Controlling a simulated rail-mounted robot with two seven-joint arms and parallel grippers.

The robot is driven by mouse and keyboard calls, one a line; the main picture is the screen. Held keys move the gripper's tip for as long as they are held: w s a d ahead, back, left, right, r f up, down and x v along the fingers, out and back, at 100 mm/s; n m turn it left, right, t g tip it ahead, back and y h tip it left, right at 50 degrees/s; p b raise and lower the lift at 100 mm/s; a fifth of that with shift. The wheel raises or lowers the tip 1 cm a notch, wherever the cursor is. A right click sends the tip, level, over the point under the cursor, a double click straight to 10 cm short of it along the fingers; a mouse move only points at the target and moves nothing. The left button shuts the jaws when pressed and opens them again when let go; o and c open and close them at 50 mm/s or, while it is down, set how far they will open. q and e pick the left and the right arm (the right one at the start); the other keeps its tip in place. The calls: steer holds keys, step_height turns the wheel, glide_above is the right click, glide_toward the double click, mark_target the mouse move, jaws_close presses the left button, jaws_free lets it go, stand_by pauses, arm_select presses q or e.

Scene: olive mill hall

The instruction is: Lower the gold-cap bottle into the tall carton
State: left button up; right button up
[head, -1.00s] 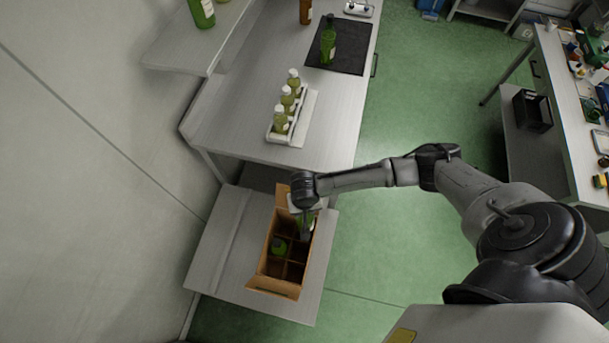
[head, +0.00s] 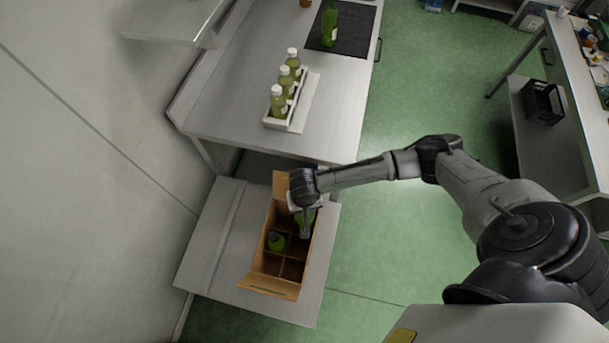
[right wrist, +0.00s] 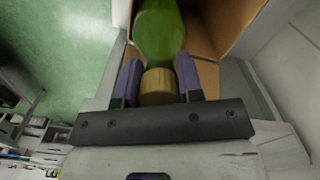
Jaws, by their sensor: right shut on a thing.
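The gold-cap bottle is green; its body (right wrist: 158,32) and gold cap (right wrist: 158,86) show in the right wrist view. My right gripper (right wrist: 158,78) is shut on it at the cap end, one finger on each side. In the head view my right gripper (head: 305,232) is over the right side of the tall carton (head: 268,287), with part of the green bottle showing beside it. The carton is open, brown and divided into compartments. The bottle's lower end is hidden, so its depth in the carton cannot be told. My left gripper is not in view.
Another green bottle (head: 277,241) stands in a left compartment of the carton. The carton is on a low grey table (head: 208,240). A white rack (head: 298,118) of capped bottles and a dark mat (head: 352,42) with a green bottle (head: 329,25) are on the higher bench.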

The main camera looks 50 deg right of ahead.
steer(key=shift+f+b, duration=1.45)
steer(key=shift+f, duration=0.1)
steer(key=shift+f+b, duration=1.9)
steer(key=shift+f, duration=3.35)
steer(key=o, duration=0.8)
steer(key=shift+o, duration=1.4)
steer(key=shift+w+a, duration=0.1)
steer(key=shift+f, duration=0.1)
